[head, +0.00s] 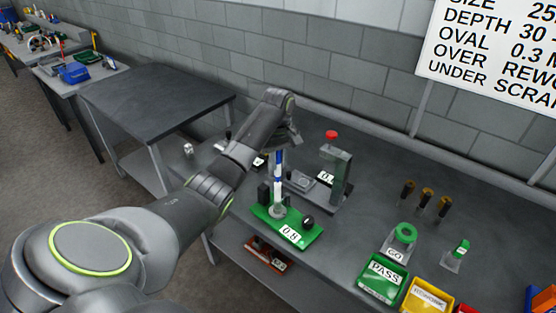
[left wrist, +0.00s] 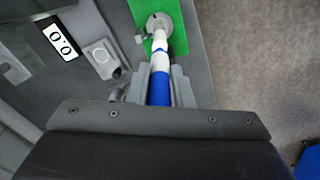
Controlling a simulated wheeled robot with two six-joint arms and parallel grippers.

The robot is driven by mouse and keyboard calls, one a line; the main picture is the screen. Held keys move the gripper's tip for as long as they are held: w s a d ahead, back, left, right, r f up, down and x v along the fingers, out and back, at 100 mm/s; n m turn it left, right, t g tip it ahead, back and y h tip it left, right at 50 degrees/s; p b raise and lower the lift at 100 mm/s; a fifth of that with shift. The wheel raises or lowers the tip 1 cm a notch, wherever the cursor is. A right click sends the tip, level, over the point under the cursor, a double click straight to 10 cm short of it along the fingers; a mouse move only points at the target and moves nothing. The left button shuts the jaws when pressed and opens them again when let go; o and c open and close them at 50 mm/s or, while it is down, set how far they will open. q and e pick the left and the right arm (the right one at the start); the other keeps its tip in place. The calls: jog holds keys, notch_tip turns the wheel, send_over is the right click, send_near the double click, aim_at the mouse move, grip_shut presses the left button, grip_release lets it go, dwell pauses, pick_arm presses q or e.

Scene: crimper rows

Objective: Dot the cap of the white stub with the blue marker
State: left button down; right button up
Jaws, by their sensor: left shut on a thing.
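My left gripper (head: 279,148) is shut on the blue marker (head: 278,158), which has a blue body and a white band. It points down over the green board (head: 262,214). In the left wrist view the marker (left wrist: 160,90) sits between the fingers (left wrist: 160,97). Below it, the white stub (head: 276,204) stands upright in a grey round holder on the board; it also shows in the left wrist view (left wrist: 157,34). The marker's lower end lines up with the stub's top. I cannot tell whether they touch. My right gripper is not in view.
A grey press-like stand with a red knob (head: 331,135) is close behind on the right. A black knob (head: 308,221) is on the board. A green PASS bin (head: 383,277) and a yellow bin (head: 428,297) stand at the front right.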

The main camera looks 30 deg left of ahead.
pick_arm(q)
jog(key=shift+f, duration=0.45)
dwell(0.3)
jog(key=shift+s, duration=0.1)
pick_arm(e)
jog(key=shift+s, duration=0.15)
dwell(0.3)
